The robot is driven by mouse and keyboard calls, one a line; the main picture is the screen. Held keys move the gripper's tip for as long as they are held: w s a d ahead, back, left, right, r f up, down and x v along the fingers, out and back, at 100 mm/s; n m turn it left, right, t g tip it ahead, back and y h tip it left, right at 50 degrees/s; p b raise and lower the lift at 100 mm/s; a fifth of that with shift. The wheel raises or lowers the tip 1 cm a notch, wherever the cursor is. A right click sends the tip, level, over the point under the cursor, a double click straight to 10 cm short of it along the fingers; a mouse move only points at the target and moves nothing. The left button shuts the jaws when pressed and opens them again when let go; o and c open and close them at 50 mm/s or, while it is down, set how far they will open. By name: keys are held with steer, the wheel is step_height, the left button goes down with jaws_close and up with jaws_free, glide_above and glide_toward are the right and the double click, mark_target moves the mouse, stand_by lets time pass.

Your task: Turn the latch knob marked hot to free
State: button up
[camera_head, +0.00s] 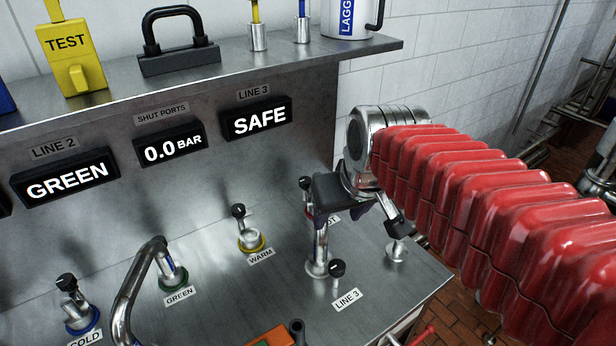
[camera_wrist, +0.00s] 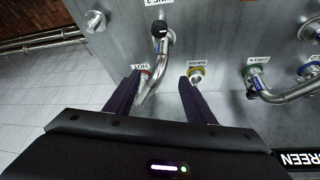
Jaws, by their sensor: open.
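The hot port, with a red ring (camera_wrist: 145,72) and a HOT label (camera_wrist: 141,67), shows between my fingers in the wrist view. In the head view my gripper hides most of it; a black knob (camera_head: 305,183) and a bit of red show at the gripper's left. A bent metal pipe (camera_wrist: 158,83) runs from the line 3 post to the hot port, between my fingers. My gripper (camera_head: 342,212) is open above the panel, its fingers apart in the wrist view (camera_wrist: 161,80). I cannot tell whether either finger touches the knob or pipe, nor how the latch is set.
The line 3 knob (camera_head: 337,268) stands in front of my gripper. The warm (camera_head: 250,240), green (camera_head: 170,270) and cold (camera_head: 78,318) ports lie leftward. A second bent pipe (camera_head: 133,285) reaches the green port. Displays read GREEN, 0.0 BAR and SAFE. A shelf (camera_head: 230,70) overhangs behind.

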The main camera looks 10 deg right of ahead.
steer(key=shift+n+g+y, duration=0.3)
steer(key=shift+n, duration=0.5)
steer(key=w, duration=1)
steer(key=w+f, duration=0.1)
steer(key=w, duration=0.4)
steer(key=shift+w+d+f, duration=0.1)
steer(key=shift+w+d, duration=0.05)
steer(key=n, duration=0.2)
glide_toward(306, 179)
steer(key=shift+w+d+f+g+y, duration=0.15)
steer(key=shift+w+f+g+y, duration=0.15)
steer(key=shift+f+y, duration=0.1)
steer(key=shift+x, duration=3.65)
steer(key=shift+c, duration=0.4)
steer(key=c, duration=0.9)
steer(key=shift+d, duration=0.1)
steer(key=shift+c, duration=0.4)
